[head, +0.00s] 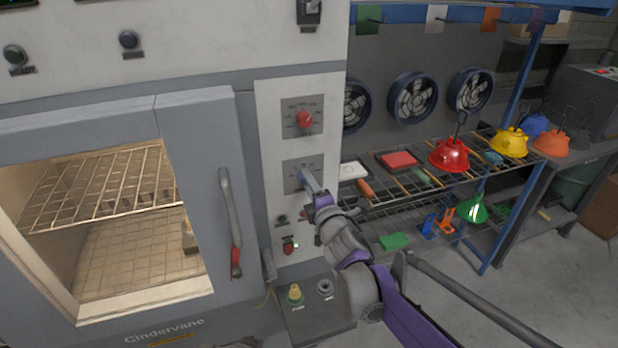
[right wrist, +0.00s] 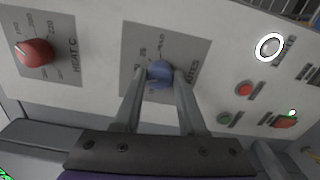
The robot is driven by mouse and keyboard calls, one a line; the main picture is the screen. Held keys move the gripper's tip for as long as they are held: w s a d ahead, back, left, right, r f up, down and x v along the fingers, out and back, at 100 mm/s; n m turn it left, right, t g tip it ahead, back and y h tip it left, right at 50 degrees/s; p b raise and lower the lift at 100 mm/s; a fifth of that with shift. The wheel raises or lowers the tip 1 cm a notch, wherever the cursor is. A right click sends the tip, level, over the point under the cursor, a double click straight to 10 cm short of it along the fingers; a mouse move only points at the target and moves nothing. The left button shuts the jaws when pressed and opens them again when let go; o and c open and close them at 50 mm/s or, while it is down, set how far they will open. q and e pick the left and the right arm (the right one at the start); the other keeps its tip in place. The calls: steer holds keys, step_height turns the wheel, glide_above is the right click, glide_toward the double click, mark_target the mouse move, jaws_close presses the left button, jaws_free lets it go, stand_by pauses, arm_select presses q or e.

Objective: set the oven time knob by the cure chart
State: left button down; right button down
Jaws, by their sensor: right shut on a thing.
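The time knob (right wrist: 159,74) is blue and sits on a grey dial plate marked in minutes in the right wrist view. My right gripper (right wrist: 160,82) is shut on it, one finger on each side. In the head view my right gripper (head: 309,180) reaches the lower dial plate (head: 292,177) on the oven's control panel and mostly hides the knob. The fingers cover part of the scale, so the exact setting cannot be read. The red heat knob (head: 305,119) is on the plate above; it also shows in the right wrist view (right wrist: 34,52). No cure chart is recognisable. My left gripper is not in view.
The oven door (head: 205,190) with its long handle (head: 231,215) is left of the panel. Small buttons, including a red one (right wrist: 244,90), sit beside the time dial. A shelf rack to the right bears a red hood (head: 449,154) and a yellow hood (head: 509,143).

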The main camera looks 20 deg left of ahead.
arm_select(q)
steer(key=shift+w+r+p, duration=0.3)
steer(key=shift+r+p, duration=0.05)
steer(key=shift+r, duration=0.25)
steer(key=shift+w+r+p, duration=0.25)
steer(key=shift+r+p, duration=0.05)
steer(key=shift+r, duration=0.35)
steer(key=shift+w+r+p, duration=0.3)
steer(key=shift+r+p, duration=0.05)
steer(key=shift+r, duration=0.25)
arm_select(e)
steer(key=shift+r+n, duration=0.1)
steer(key=shift+n, duration=2.1)
steer(key=shift+c, duration=2.3)
jaws_free()
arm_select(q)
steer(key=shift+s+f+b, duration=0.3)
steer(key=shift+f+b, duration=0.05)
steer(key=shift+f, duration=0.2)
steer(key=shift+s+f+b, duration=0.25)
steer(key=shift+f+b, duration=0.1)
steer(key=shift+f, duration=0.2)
arm_select(e)
steer(key=v, duration=1.1)
steer(key=shift+w, duration=0.15)
